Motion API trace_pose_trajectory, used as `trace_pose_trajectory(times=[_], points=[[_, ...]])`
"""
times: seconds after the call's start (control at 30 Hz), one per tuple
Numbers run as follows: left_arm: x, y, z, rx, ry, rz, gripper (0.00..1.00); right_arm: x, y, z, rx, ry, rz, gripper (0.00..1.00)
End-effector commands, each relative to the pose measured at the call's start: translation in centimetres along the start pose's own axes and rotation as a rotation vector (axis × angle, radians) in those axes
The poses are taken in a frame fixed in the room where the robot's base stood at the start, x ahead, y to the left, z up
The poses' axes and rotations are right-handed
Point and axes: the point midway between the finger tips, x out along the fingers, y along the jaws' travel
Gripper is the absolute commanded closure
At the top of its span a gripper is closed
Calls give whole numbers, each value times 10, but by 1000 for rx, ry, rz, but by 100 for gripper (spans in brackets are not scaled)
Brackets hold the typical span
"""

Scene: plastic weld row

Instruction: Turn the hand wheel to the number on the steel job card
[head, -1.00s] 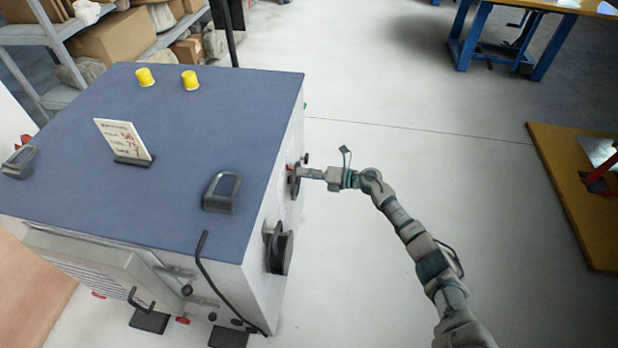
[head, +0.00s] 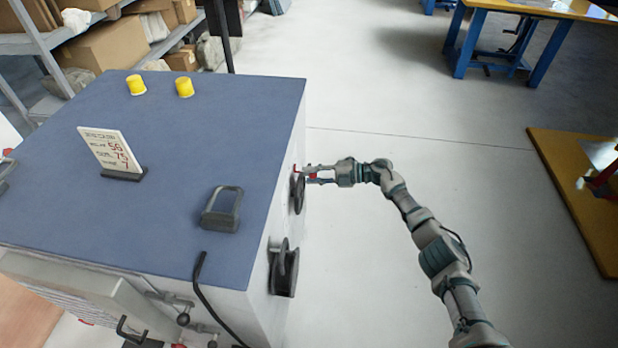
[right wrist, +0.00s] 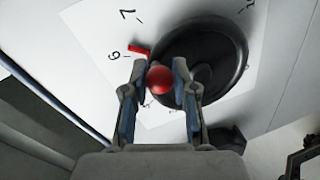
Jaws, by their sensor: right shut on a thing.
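The hand wheel (head: 298,194) is a dark round wheel on the right side of the blue-topped cabinet. In the right wrist view the wheel (right wrist: 222,62) lies over a white dial sheet with black numerals. A red pointer (right wrist: 139,51) at the wheel's edge lies close to a 7 and a second numeral, 6 or 9. My right gripper (head: 308,175) is at the wheel; its fingers are shut on the wheel's red ball knob (right wrist: 160,79). The job card (head: 110,150) stands on the cabinet top with several lines; the large red figures seem to read 56, 75 and 7. My left gripper is out of view.
The cabinet top (head: 200,130) carries two yellow caps (head: 136,85) and a dark handle (head: 222,209). A second dark wheel (head: 284,268) sits nearer on the same side. The floor (head: 420,150) right of the cabinet is clear.

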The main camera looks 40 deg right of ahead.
Motion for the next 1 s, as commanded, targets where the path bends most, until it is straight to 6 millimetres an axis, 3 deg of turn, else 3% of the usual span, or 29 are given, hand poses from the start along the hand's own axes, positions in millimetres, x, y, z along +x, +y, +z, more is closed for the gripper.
trace_pose_trajectory(times=[0.2, 0.7, 0.73, 0.8, 1.0], points=[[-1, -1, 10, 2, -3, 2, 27, 3, -4, 3, 58, 12, -6, 100], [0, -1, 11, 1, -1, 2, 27, 3, -2, 3, 73, 17, -4, 100], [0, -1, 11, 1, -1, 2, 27, 3, -2, 3, 73, 17, -4, 68], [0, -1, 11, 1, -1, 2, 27, 3, -2, 3, 73, 17, -4, 50], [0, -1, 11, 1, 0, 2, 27, 1, -1, 3, 72, 17, -3, 47]])
